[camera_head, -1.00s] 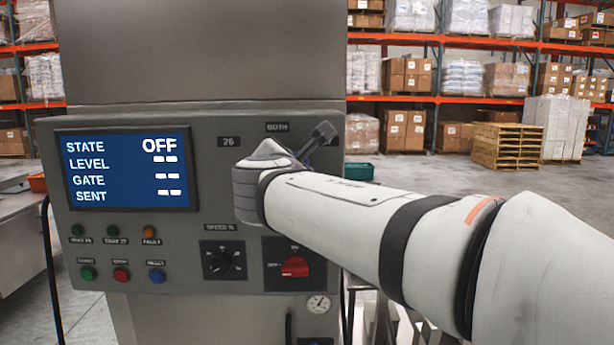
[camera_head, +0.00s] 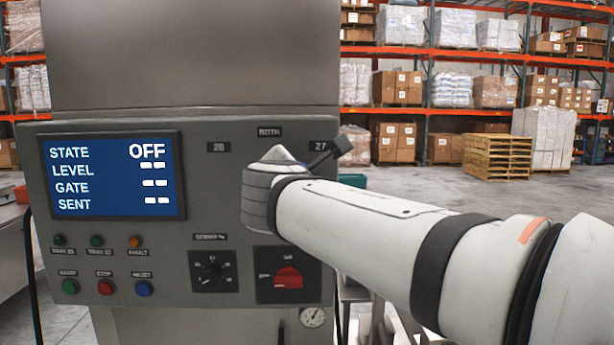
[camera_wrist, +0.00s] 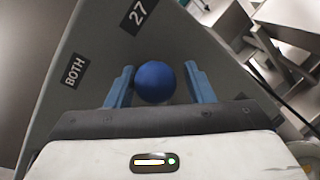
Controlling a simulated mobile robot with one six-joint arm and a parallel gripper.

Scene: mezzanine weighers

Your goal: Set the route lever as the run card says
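The route lever's blue ball knob (camera_wrist: 155,82) shows in the wrist view. My gripper (camera_wrist: 159,86) is open, its two blue fingers on either side of the knob with a gap at each side. The lever's shaft is hidden, so I cannot tell its position for certain. The label BOTH (camera_head: 269,132) is at the panel's top, with label 26 (camera_head: 218,147) to its left and label 27 (camera_head: 320,146) to its right. My wrist hides the lever area in the head view. I see no run card.
The grey panel's blue screen (camera_head: 113,175) reads STATE OFF, with dashes for LEVEL, GATE and SENT. Below are several buttons and lamps, a black speed dial (camera_head: 212,271) and a red rotary switch (camera_head: 288,278). Open floor and a pallet stack (camera_head: 497,157) lie right of the panel.

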